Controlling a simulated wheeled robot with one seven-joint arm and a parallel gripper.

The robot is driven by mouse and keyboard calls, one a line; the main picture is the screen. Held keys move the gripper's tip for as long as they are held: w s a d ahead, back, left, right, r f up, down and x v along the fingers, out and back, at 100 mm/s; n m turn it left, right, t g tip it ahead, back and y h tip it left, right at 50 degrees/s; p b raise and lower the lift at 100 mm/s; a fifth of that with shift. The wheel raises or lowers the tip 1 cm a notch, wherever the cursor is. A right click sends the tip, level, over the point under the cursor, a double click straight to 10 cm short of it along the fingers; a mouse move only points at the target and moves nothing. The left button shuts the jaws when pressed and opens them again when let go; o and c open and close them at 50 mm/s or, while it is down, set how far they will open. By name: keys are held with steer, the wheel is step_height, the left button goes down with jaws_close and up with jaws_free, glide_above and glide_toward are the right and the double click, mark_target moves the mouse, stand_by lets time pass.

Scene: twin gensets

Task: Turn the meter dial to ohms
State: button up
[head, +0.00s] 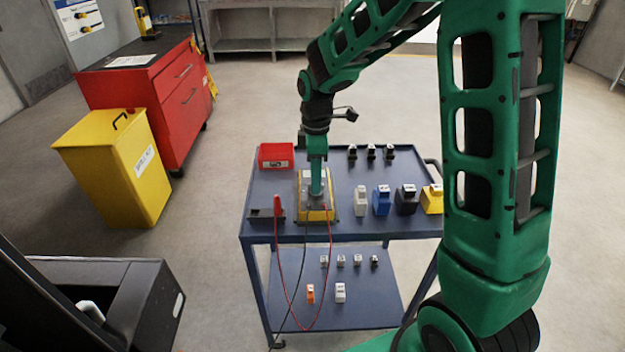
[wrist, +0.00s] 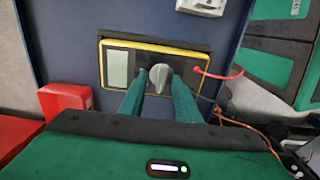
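The meter (wrist: 118,68) is a yellow-edged box with a black face, a pale display at its left and a grey round dial (wrist: 160,76) near its middle. In the head view the meter (head: 331,212) lies on the blue cart's top, partly hidden under my arm. My gripper (wrist: 159,84) points down over the meter, with one green finger on each side of the dial. The fingers are apart, and a narrow gap shows at the left of the dial; contact at the right is unclear. The dial's markings and pointer cannot be read.
Red and black leads (head: 276,270) hang from the meter over the front of the blue cart (head: 380,228). A red bin (head: 276,156) and a row of blocks, including a blue one (head: 381,201), stand around the meter. A yellow bin (head: 115,170) stands at left.

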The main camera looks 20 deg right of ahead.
steer(key=shift+f, duration=0.3)
jaws_close()
